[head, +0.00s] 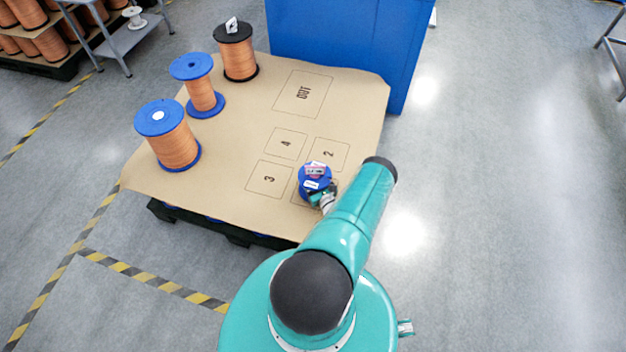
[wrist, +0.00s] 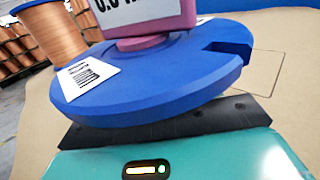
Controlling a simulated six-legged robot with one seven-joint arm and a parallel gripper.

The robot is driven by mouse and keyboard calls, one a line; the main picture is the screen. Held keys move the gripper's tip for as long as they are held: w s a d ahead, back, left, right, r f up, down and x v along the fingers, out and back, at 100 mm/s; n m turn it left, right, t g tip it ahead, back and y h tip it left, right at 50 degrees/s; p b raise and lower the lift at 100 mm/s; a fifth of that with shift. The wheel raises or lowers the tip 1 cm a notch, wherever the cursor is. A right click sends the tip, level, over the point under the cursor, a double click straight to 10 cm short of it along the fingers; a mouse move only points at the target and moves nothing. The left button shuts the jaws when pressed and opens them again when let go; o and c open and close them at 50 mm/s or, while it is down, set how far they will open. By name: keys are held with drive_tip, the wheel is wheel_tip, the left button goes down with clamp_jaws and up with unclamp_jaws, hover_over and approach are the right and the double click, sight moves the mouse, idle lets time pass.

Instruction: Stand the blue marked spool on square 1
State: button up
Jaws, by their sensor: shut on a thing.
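The blue marked spool (head: 313,173) is at the front right of the card-covered pallet top. Its blue upper flange carries a pink item with a white label, and a white label lies beside it. In the wrist view the flange (wrist: 160,80) fills the middle, with a barcode label and a notch in its rim. My gripper (head: 323,198) is shut on this spool from the near side. Its fingertips are hidden under the flange. Square 1 is mostly hidden by the spool and my arm; only a bit of outline (head: 294,200) shows. I cannot tell whether the spool touches the card.
Squares 2 (head: 329,154), 3 (head: 269,179) and 4 (head: 286,143) and the OUT box (head: 303,94) are empty. Two blue-flanged copper spools (head: 174,148) (head: 202,96) and a black-flanged one (head: 240,62) stand on the left. A blue panel (head: 335,40) rises behind.

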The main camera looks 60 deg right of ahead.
drive_tip(key=shift+f, duration=0.15)
drive_tip(key=shift+d+f, duration=0.1)
drive_tip(key=shift+f, duration=0.05)
drive_tip(key=o, duration=1.4)
drive_tip(key=v, duration=1.2)
